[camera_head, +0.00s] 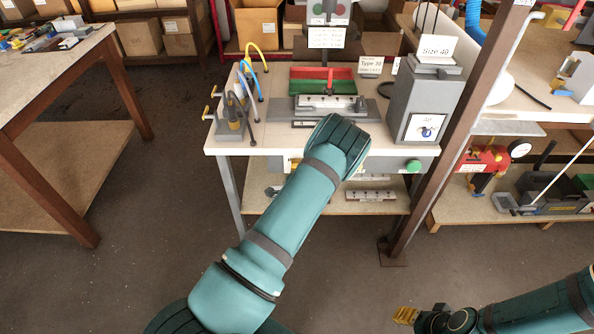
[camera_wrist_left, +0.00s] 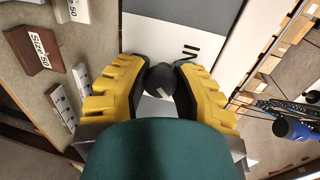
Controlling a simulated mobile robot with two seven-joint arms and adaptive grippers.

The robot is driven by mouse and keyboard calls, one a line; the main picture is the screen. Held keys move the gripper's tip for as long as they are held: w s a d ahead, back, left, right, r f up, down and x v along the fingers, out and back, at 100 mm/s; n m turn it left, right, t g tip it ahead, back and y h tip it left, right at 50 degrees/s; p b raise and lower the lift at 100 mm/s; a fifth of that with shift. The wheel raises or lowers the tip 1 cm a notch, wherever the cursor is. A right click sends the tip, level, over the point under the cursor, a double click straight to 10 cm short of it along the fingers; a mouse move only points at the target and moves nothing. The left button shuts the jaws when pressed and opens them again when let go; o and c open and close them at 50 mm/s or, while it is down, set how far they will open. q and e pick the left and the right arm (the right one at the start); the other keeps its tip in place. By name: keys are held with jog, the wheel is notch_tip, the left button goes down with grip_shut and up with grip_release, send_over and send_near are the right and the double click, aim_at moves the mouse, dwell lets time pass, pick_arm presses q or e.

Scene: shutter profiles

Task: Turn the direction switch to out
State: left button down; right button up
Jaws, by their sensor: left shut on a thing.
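In the left wrist view, a dark round knob (camera_wrist_left: 160,80), which looks like the direction switch, stands on a grey and white panel (camera_wrist_left: 205,45). The yellow fingers of my left gripper (camera_wrist_left: 160,68) are shut around the knob, one on each side. Which way the switch points cannot be read; short dark marks show on the panel beside it. In the head view my left arm covers the front middle of the bench, hiding the left gripper and the switch. My right gripper (camera_head: 406,315) is low at the bottom right, away from the bench; its opening is unclear.
The white bench (camera_head: 275,138) carries a red and green tray (camera_head: 323,80), a grey box with a Size 40 sign (camera_head: 425,90) and a fixture with hoses (camera_head: 235,110). A green button (camera_head: 413,166) is on its front. A brown post (camera_head: 440,130) stands right of it.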

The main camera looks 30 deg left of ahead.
pick_arm(q)
jog(key=shift+a, duration=0.1)
dwell(0.4)
jog(key=c, duration=0.7)
grip_release()
jog(key=v, duration=1.2)
jog(key=shift+r, duration=0.1)
